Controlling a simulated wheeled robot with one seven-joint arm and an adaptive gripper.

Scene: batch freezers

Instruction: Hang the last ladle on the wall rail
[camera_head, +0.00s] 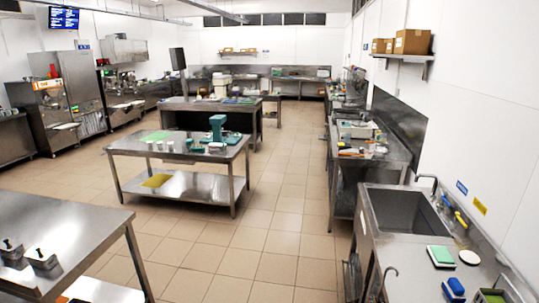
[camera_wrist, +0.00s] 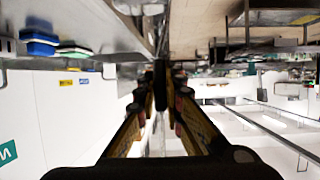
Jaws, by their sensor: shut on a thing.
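My gripper (camera_wrist: 160,88) shows in the wrist view, with its two fingers converging at the picture's middle. It is shut on a thin dark piece that seems to be the ladle's handle. The fingers hide most of it, and I cannot make out the bowl. My gripper is not seen in the head view. A thin hooked metal rod (camera_head: 388,278) stands at the bottom of the head view, in front of the sink counter; I cannot tell whether it belongs to the ladle. I cannot make out the wall rail for certain in either view.
A steel table (camera_head: 60,235) is at left. Tiled floor (camera_head: 235,262) is free between them. The wrist view appears upside down.

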